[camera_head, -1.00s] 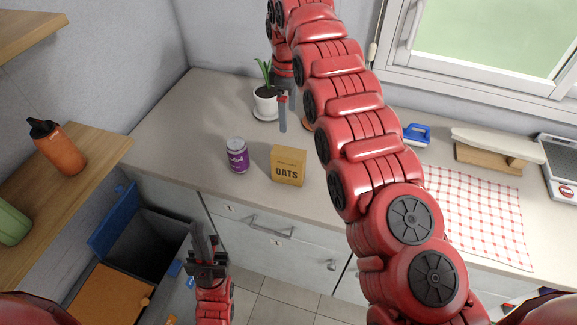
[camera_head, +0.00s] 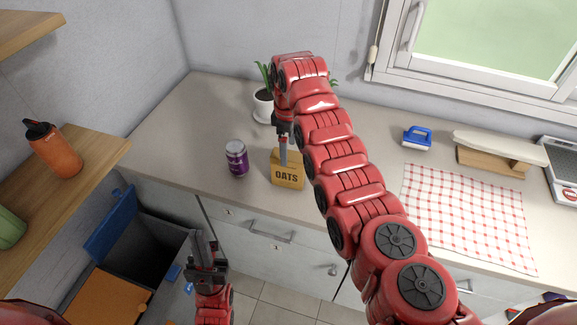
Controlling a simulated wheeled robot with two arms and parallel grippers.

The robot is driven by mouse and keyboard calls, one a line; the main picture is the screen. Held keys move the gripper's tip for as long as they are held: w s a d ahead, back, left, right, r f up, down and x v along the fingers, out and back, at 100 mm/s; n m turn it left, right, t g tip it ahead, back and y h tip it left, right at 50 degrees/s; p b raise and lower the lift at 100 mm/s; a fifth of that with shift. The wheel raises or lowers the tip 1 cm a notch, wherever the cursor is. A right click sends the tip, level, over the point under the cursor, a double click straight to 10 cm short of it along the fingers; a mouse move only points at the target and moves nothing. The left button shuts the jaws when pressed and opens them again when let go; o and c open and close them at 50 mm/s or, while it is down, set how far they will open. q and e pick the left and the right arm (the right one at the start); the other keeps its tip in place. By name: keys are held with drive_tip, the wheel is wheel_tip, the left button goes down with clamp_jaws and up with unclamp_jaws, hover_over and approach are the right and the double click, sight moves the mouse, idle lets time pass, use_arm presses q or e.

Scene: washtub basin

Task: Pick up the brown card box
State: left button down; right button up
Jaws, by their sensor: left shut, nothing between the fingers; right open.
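The brown card box (camera_head: 287,180), printed "OATS", stands upright near the front edge of the counter. My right gripper (camera_head: 284,158) points down at the top of the box, open, its fingers overlapping the box's upper edge. I cannot tell whether they touch it or how the far finger lies. My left gripper (camera_head: 199,242) is shut and empty, low in front of the counter, below and left of the box and apart from it.
A purple can (camera_head: 236,159) stands close left of the box. A potted plant (camera_head: 263,106) is behind, partly hidden by my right arm. An open bin (camera_head: 150,245) is lower left.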

sight(289, 155)
drive_tip(key=shift+f+p, duration=0.75)
drive_tip(key=shift+p, duration=0.1)
drive_tip(key=shift+w+f+p, duration=0.1)
drive_tip(key=shift+f+p, duration=0.25)
drive_tip(key=shift+f, duration=0.35)
drive_tip(key=shift+f+b, duration=0.55)
drive_tip(key=shift+f, duration=0.7)
drive_tip(key=c, duration=1.4)
